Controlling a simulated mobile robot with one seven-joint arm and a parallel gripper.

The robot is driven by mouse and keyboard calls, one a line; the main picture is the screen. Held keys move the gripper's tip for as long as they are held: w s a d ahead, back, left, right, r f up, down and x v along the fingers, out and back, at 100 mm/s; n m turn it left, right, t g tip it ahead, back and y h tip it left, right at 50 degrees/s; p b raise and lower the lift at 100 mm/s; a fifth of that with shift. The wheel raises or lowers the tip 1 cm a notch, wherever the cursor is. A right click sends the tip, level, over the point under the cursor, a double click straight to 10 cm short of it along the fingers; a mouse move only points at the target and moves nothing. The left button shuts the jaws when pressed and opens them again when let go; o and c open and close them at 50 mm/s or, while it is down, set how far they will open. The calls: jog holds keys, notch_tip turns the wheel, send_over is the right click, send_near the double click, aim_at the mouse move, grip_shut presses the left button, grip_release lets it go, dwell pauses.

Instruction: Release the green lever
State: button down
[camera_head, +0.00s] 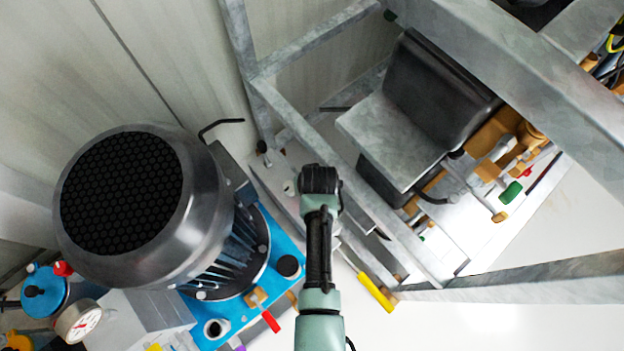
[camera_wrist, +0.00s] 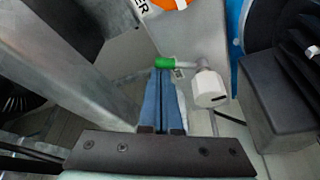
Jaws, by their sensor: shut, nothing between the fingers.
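In the wrist view, the green lever (camera_wrist: 165,62) is a short green grip on a grey rod that runs right to a pale valve body (camera_wrist: 208,88). My gripper (camera_wrist: 162,74) shows there as two blue fingers, shut together and empty. The fingertips are right at the near side of the green grip; I cannot tell whether they touch it. In the head view my arm reaches up the middle and hides the fingers and this lever. A green handle (camera_head: 510,192) also shows at the right inside the frame; it seems a separate one.
A large motor (camera_head: 140,205) on a blue base (camera_head: 285,240) stands left of my arm, with a red lever (camera_head: 270,321) in front. A grey metal frame (camera_head: 400,245) is close on the right. A yellow handle (camera_head: 375,291) lies beside my arm. Open floor shows at lower right.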

jog(key=p+v, duration=0.4)
jog(key=v, duration=0.8)
jog(key=shift+r+p, duration=0.3)
jog(key=shift+p, duration=0.1)
jog(key=shift+s, duration=0.1)
